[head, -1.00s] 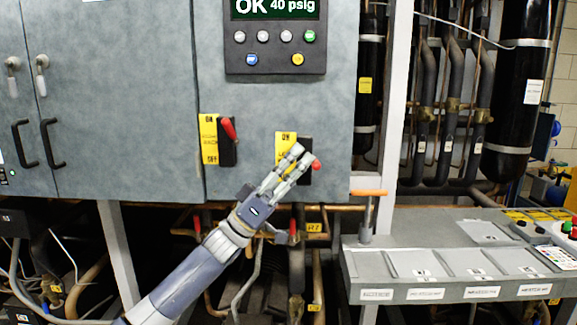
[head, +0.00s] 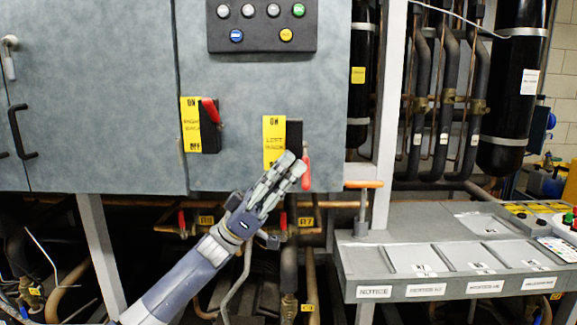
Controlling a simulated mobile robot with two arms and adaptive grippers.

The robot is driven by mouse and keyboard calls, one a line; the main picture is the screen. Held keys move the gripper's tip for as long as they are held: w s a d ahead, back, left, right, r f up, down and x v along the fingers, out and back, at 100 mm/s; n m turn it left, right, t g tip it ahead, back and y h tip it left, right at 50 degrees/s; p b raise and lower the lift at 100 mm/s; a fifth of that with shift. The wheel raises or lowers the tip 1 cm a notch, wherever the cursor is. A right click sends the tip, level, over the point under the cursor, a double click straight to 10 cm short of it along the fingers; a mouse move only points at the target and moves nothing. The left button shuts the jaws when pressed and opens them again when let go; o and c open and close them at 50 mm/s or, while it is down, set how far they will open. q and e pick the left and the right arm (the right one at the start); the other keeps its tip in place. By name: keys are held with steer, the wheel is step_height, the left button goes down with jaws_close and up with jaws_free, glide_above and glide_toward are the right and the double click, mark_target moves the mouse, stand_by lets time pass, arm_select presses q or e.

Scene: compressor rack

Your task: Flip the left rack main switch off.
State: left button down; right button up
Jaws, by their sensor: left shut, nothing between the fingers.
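The left rack main switch has a black body (head: 294,134) beside a yellow label (head: 273,142) marked ON at the top and LEFT RACK. Its red handle (head: 306,173) points down, its end below the body. My left gripper (head: 296,164) is shut and empty, its fingertips at the lower end of the switch, just left of the handle. I cannot tell whether they touch it. The fingers hide the label's bottom and part of the switch body. My right gripper is not in view.
The right rack switch (head: 210,125) is to the left, its red handle up. A button panel (head: 262,28) is above. Copper pipes run below the cabinet (head: 110,95). A grey console (head: 450,258) and an orange-handled lever (head: 363,185) stand to the right.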

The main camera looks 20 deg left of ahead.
arm_select(q)
steer(key=shift+w+f, duration=0.1)
steer(key=shift+f, duration=0.25)
steer(key=shift+f, duration=0.1)
steer(key=shift+f, duration=0.1)
steer(key=v, duration=1.1)
steer(key=shift+a, duration=0.5)
steer(key=shift+f, duration=0.1)
